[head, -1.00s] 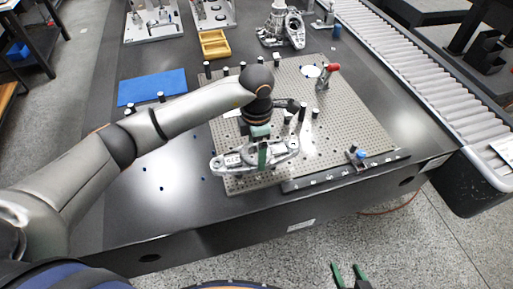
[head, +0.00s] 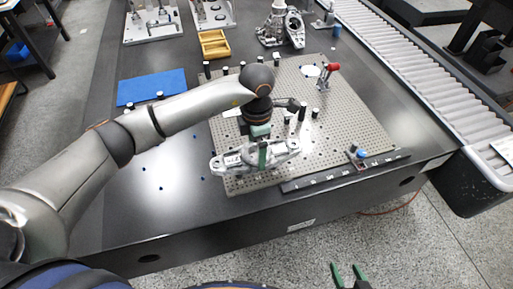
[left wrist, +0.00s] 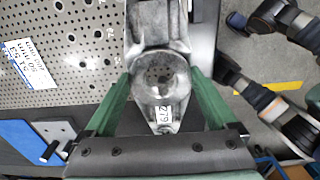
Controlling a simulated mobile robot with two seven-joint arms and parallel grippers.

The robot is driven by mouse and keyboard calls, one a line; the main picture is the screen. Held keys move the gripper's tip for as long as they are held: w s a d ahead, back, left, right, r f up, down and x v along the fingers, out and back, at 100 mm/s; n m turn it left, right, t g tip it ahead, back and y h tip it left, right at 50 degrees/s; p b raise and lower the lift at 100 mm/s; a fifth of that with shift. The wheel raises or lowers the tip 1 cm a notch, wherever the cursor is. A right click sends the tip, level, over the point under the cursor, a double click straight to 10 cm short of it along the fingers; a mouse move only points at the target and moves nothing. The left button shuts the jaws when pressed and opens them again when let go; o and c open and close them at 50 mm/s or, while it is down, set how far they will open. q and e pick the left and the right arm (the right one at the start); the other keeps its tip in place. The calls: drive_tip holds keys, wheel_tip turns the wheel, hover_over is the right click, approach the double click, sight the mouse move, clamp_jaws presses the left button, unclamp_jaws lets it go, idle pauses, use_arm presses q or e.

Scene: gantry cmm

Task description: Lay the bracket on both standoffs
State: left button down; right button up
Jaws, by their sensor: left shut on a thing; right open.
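The bracket (head: 232,161) is a long grey cast metal piece, held roughly level over the front left edge of the perforated fixture plate (head: 350,118). My left gripper (head: 263,155) is shut on its middle. In the left wrist view the green fingers of the left gripper (left wrist: 161,82) stand on both sides of the bracket (left wrist: 158,115), which carries a small number label. Several dark upright posts stand on the plate, one tall post (head: 302,113) just behind the bracket; I cannot tell which are the two standoffs. My right gripper (head: 348,274) is open and empty at the bottom edge, off the table.
A red-handled clamp (head: 331,68) stands at the plate's far right. A dark rail (head: 330,177) with a blue-knobbed block (head: 358,154) lines the front edge. A blue mat (head: 150,88) and yellow tray (head: 214,45) lie beyond. A roller conveyor (head: 410,68) runs along the right.

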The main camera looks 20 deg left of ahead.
use_arm(q)
drive_tip(key=shift+f+b, duration=0.45)
drive_tip(key=shift+b, duration=0.05)
use_arm(e)
drive_tip(key=shift+f, duration=0.45)
drive_tip(key=shift+s, duration=0.15)
use_arm(q)
unclamp_jaws()
use_arm(e)
drive_tip(key=shift+s, duration=0.1)
drive_tip(key=shift+f, duration=0.1)
use_arm(q)
wheel_tip(320, 180, up, 13)
drive_tip(key=shift+f, duration=0.2)
use_arm(e)
drive_tip(key=shift+w+a+r, duration=0.35)
